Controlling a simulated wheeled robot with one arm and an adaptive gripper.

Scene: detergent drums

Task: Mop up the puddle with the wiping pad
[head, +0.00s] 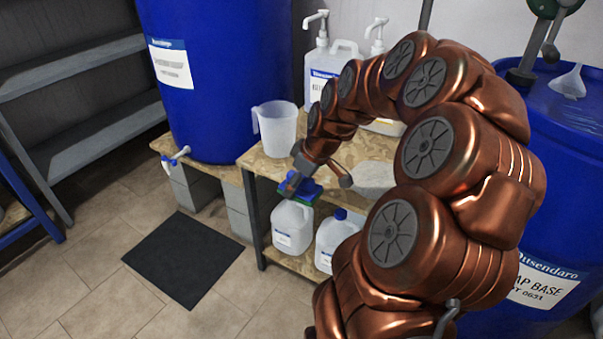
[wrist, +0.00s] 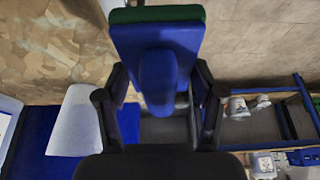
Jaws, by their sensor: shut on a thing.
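My gripper (head: 296,184) is shut on the blue handle of the wiping pad (head: 308,190), near the front edge of the wooden bench. In the wrist view the blue pad with its green layer (wrist: 158,38) extends beyond my gripper (wrist: 160,100), whose fingers sit either side of the handle. A pale, flat, greyish-white patch (head: 374,177) lies on the bench top to the right of the pad, partly behind my arm. I cannot tell for certain whether it is the puddle. The pad is apart from it in the head view.
A translucent pitcher (head: 275,127) stands on the bench behind the pad. Pump jugs (head: 318,75) stand at the back. White jugs (head: 292,228) stand on the lower shelf. Big blue drums (head: 222,75) flank the bench. A black mat (head: 184,258) lies on the floor.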

